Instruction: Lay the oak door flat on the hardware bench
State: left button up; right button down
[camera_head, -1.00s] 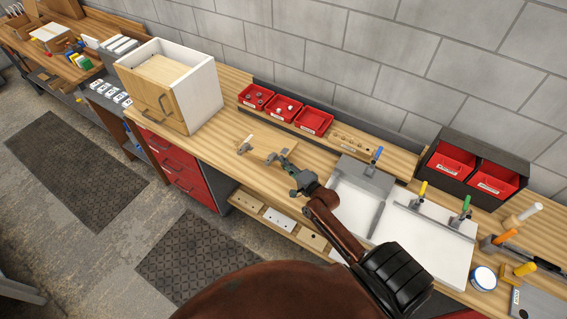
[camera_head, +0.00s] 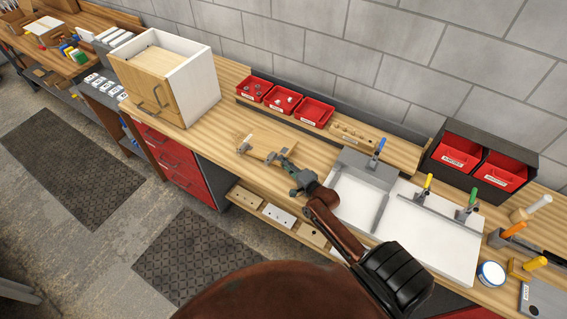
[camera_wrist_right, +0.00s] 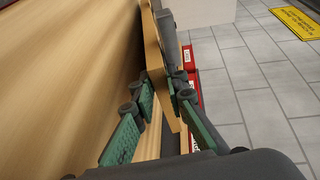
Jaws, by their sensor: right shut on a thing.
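The oak door (camera_head: 258,147) is a small pale wooden panel over the hardware bench (camera_head: 215,125), in the middle of the head view. My right gripper (camera_head: 281,160) is shut on its right end. In the right wrist view, the door (camera_wrist_right: 152,52) shows nearly edge-on between the green-padded fingers of the same gripper (camera_wrist_right: 162,105). The bench top fills the left of that view. I cannot tell whether the door touches the bench. My left gripper is in neither view.
A grey clamp-like piece with a pale handle (camera_head: 244,144) is at the door's left end. Red bins (camera_head: 283,99) stand behind. A white cabinet with oak front (camera_head: 196,85) stands left. A white board with clamps (camera_head: 425,235) lies right. Bare bench shows between cabinet and door.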

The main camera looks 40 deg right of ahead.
jog(key=shift+f, duration=0.35)
dwell(0.5)
